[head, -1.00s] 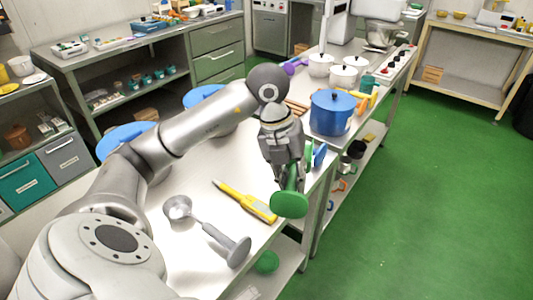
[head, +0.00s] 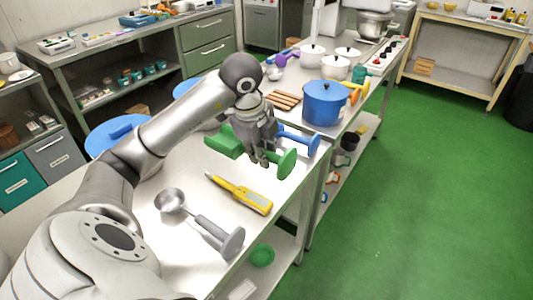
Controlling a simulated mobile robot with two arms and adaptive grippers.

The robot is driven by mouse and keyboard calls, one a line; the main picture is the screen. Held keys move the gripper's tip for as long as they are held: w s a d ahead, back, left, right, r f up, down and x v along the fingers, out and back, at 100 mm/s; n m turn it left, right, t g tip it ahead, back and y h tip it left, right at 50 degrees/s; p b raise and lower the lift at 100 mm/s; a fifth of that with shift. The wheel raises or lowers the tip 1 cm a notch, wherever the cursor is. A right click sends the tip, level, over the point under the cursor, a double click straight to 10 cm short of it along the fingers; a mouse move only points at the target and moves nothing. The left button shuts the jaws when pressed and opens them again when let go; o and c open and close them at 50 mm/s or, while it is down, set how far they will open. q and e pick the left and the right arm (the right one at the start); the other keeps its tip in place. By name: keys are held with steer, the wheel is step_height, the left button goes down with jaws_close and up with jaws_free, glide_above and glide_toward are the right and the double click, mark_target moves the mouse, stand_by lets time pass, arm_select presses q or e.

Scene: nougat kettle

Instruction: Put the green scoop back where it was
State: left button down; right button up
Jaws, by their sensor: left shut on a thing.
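My left gripper (head: 262,160) is shut on the green scoop and holds it above the white table. The green scoop (head: 286,163) shows on both sides of the fingers: a round green disc end to the right and a blocky green part to the left. The fingers hide its middle. Below the scoop, a grey metal scoop (head: 214,229) and a yellow tool with a thin tip (head: 243,195) lie on the table. A blue scoop (head: 300,140) lies just behind the green one. My right gripper is not in view.
A blue pot (head: 326,103) stands behind the gripper, with a wooden rack (head: 284,100) beside it. White pots (head: 335,67) and a purple scoop (head: 281,58) are farther back. A round green object (head: 262,255) sits on the lower shelf. Green floor lies open at right.

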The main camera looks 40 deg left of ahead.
arm_select(q)
steer(key=w+a+f, duration=0.1)
steer(key=w+f, duration=0.1)
steer(key=w, duration=0.1)
steer(key=w+a+f+p, duration=0.1)
steer(key=w+a+f, duration=0.1)
steer(key=w+f, duration=0.1)
steer(key=w+a+f+p, duration=0.1)
steer(key=w+a+f, duration=0.1)
steer(key=w+f, duration=0.1)
steer(key=shift+w+a+f, duration=0.15)
steer(key=shift+w+a, duration=0.05)
steer(key=shift+w, duration=0.2)
steer(key=shift+w+f+p, duration=0.1)
steer(key=shift+f+p, duration=0.1)
steer(key=shift+p, duration=0.1)
steer(key=x, duration=0.1)
steer(key=p+x, duration=0.1)
steer(key=x, duration=0.1)
steer(key=shift+s+a+f, duration=0.1)
steer(key=shift+s+f, duration=0.1)
steer(key=shift+s, duration=0.1)
steer(key=c, duration=1.7)
jaws_free()
steer(key=shift+f, duration=0.2)
steer(key=shift+c, duration=0.2)
steer(key=o, duration=0.4)
steer(key=shift+o, duration=0.2)
